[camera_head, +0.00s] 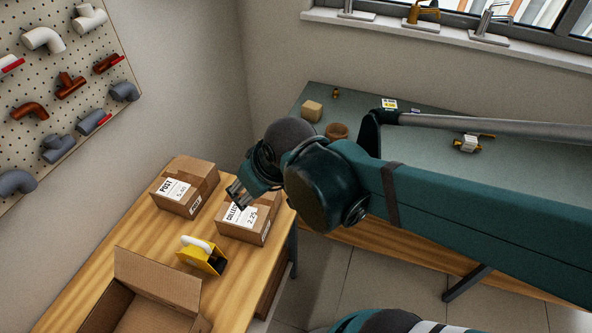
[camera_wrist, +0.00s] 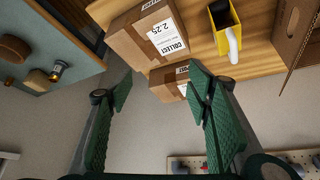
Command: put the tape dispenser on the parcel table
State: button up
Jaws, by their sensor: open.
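The tape dispenser (camera_head: 208,260), yellow with a white part on top, sits on the wooden parcel table (camera_head: 160,238), between the boxes and an open carton. It also shows in the wrist view (camera_wrist: 222,30) near the top right. My gripper (camera_head: 236,196) is open and empty, above the far part of the table near the COLLECT box. In the wrist view, my two green fingers (camera_wrist: 160,82) stand apart with nothing between them. The dispenser is apart from them.
A POST box (camera_head: 184,188) and a COLLECT box (camera_head: 250,222) stand at the table's far end. An open carton (camera_head: 158,280) fills the near end. A green-topped counter (camera_head: 440,165) holds small items behind my arm. A pegboard of pipe fittings (camera_head: 60,90) hangs left.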

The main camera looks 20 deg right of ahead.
jog(key=s+d+r+m+h, duration=0.1)
jog(key=d+r+m, duration=0.1)
jog(key=d, duration=0.3)
jog(key=s+d+r+m+t, duration=0.1)
jog(key=s+d+r, duration=0.1)
jog(key=d, duration=0.3)
jog(key=shift+s+r+m+h, duration=0.3)
jog(key=shift+r+m+h, duration=0.1)
jog(key=shift+r, duration=0.2)
jog(key=shift+d+f, duration=0.1)
